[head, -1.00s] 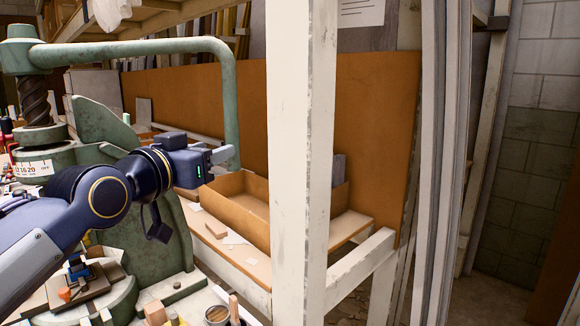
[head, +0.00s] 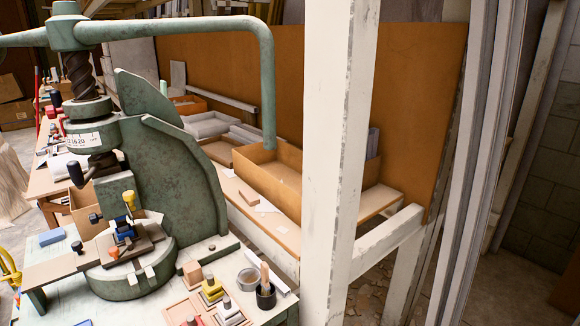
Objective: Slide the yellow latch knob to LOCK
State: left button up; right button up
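A green fly press (head: 185,185) stands on a bench at the left of the head view. A small yellow knob (head: 129,198) shows at the front of the press, above a blue and orange part (head: 124,228) on the press's base. It looks upright; any LOCK marking is too small to read. A long green handle bar (head: 267,80) runs from the press's screw top and bends down at its right end. Neither of my grippers can be made out.
Small blocks with knobs (head: 212,291) and a dark cup with a wooden-handled tool (head: 265,293) crowd the bench's front right. A white post (head: 350,150) stands right of the press.

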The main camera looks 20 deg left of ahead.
aim_at(129, 197)
jog(key=u, duration=1.4)
